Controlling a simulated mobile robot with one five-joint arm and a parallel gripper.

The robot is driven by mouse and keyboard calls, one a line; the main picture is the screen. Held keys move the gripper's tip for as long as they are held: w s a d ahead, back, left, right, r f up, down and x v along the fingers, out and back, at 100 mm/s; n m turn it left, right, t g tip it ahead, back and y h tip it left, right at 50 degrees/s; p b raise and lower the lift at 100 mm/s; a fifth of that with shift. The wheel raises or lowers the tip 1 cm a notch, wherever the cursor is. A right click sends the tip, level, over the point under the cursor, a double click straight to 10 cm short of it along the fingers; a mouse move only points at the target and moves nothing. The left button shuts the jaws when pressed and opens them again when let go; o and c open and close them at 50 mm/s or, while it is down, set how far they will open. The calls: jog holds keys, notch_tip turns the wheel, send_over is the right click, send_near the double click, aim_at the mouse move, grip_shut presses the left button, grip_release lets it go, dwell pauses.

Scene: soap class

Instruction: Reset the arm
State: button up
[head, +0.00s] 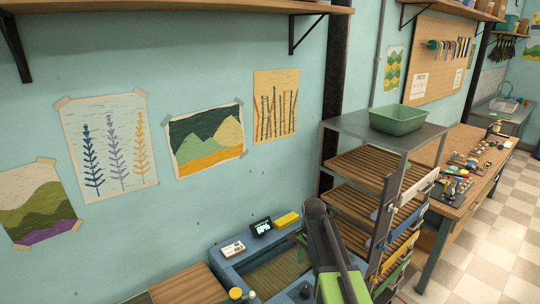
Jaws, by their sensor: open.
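Part of my arm (326,245), dark grey with a bright green section at its lower end, rises from the bottom edge right of centre in the head view. It stands in front of a blue tub-like station and beside a slatted rack. I see no fingers or jaws of my gripper in this view, and nothing held shows.
The blue station (229,272) has a small dark display (261,227), a yellow block (287,220) and a white labelled box (232,249) on its rim. The metal rack (345,126) carries a green bin (397,119). A wooden workbench (477,138) with small items stands at right. Checkered floor (490,235) is clear.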

jog(key=s+f+b, duration=0.2)
jog(key=f, duration=0.1)
jog(key=s+f+n+b, duration=0.1)
jog(key=s+f+b, duration=0.2)
jog(key=f, duration=0.1)
jog(key=s+f+n+b, duration=0.1)
jog(key=s+f+b, duration=0.2)
jog(key=f, duration=0.1)
jog(key=shift+s+f, duration=0.1)
jog(key=shift+f, duration=0.05)
jog(key=s+f+n+b, duration=0.1)
jog(key=s+n, duration=0.5)
jog(key=n, duration=0.2)
jog(key=shift+n, duration=0.4)
